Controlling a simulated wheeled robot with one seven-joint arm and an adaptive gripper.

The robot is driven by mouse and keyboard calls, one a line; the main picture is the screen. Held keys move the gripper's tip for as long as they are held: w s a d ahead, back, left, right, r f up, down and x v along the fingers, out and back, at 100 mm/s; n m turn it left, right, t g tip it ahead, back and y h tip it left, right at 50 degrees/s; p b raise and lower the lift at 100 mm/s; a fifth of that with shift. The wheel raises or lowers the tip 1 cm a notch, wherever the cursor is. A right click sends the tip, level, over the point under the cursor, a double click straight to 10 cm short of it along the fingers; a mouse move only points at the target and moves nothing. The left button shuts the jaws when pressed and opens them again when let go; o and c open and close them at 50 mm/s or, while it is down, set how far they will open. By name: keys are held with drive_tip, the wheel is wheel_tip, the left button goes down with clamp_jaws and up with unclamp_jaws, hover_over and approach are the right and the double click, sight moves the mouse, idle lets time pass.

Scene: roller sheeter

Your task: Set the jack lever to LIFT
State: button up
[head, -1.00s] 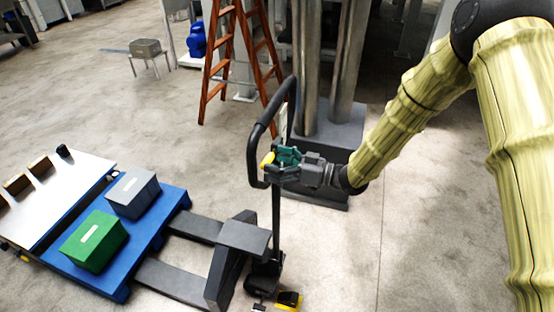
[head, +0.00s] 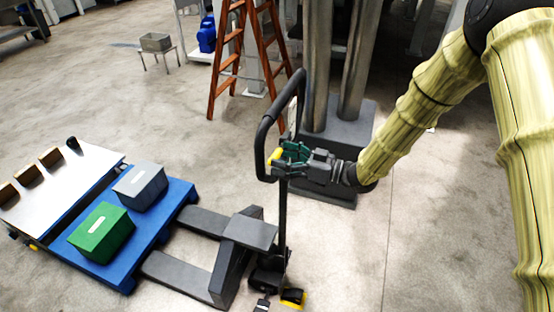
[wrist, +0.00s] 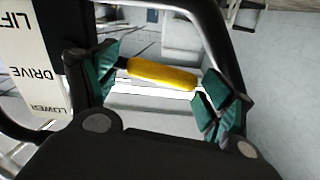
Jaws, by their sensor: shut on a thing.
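The jack lever (wrist: 162,74) is a yellow grip on a short dark stem in the wrist view. It also shows as a small yellow spot (head: 274,156) inside the black loop handle (head: 263,137) of the pallet jack (head: 232,262). My gripper (wrist: 158,88) has its green-padded fingers at the two ends of the yellow grip and is shut on it. A white label plate (wrist: 30,62) left of the fingers reads LIFT, DRIVE and LOWER from top to bottom. The lever's stem sits roughly level with DRIVE; its exact setting cannot be told.
A blue pallet (head: 123,272) holds a green box (head: 101,233) and a grey box (head: 140,186) beside the jack's forks. A machine column base (head: 350,130) stands close behind the handle. An orange ladder (head: 228,62) is further back. The floor at the right is clear.

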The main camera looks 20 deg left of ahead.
drive_tip(key=shift+s+f+n+b, duration=0.2)
drive_tip(key=shift+f+n+b, duration=0.15)
drive_tip(key=shift+f+n, duration=0.1)
drive_tip(key=shift+s+f, duration=0.15)
drive_tip(key=shift+f, duration=0.05)
drive_tip(key=shift+s, duration=0.2)
drive_tip(key=shift+c, duration=0.6)
drive_tip(key=o, duration=1.4)
drive_tip(key=shift+w+a+r, duration=0.1)
drive_tip(key=shift+w+r, duration=0.2)
drive_tip(key=shift+r, duration=0.05)
